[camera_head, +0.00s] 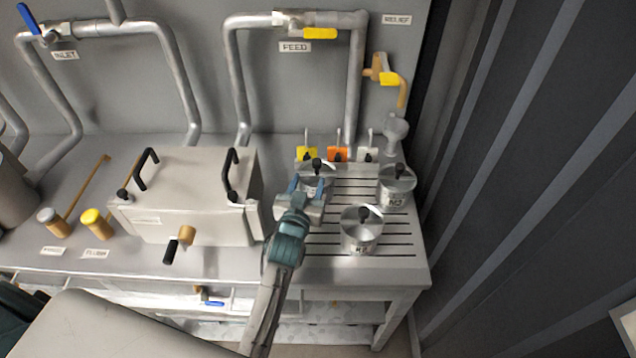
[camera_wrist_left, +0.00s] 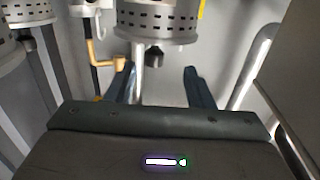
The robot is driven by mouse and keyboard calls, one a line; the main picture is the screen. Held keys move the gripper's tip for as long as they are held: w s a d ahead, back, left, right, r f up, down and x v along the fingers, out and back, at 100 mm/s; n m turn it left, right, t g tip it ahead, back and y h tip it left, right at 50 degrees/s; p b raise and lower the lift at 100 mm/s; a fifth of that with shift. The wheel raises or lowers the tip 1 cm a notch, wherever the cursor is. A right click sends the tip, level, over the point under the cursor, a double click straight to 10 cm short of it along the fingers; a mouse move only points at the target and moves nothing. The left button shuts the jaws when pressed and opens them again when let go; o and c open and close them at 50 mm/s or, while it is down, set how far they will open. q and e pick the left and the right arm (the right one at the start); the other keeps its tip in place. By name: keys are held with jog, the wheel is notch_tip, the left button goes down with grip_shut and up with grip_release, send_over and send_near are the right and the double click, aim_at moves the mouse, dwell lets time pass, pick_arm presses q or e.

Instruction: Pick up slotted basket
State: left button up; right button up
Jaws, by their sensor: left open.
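Three round metal baskets with lids and black knobs stand on the slatted right end of the bench. The rear left basket (camera_head: 327,174) is just beyond my left gripper (camera_head: 306,187), which partly hides it. The others are the front basket (camera_head: 361,236) and the right basket (camera_head: 396,188). My left gripper is open and empty. In the left wrist view a slotted basket (camera_wrist_left: 157,22) appears at the top, upside down, with its black knob near the gap between my open fingers (camera_wrist_left: 161,87). I see no contact. Which basket the task means I cannot tell. My right gripper is not in view.
A steel box (camera_head: 190,190) with black handles stands left of the baskets. Yellow, orange and white tags (camera_head: 337,153) and a grey funnel-like fitting (camera_head: 396,130) are behind them. Pipes run along the back wall. A dark ribbed wall (camera_head: 520,180) closes the right side.

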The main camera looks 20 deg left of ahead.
aim_at(316, 169)
pick_arm(q)
jog(key=shift+w+a+f, duration=0.1)
jog(key=shift+w, duration=0.8)
jog(key=w+b, duration=0.1)
jog(key=w, duration=0.2)
jog(key=w+b, duration=0.1)
jog(key=shift+w+d+f+b, duration=0.15)
jog(key=shift+w+d+b, duration=0.15)
jog(key=shift+w, duration=0.1)
jog(key=shift+w+a, duration=0.1)
jog(key=shift+w, duration=0.35)
jog(key=shift+s, duration=0.1)
jog(key=shift+c, duration=1.3)
grip_shut()
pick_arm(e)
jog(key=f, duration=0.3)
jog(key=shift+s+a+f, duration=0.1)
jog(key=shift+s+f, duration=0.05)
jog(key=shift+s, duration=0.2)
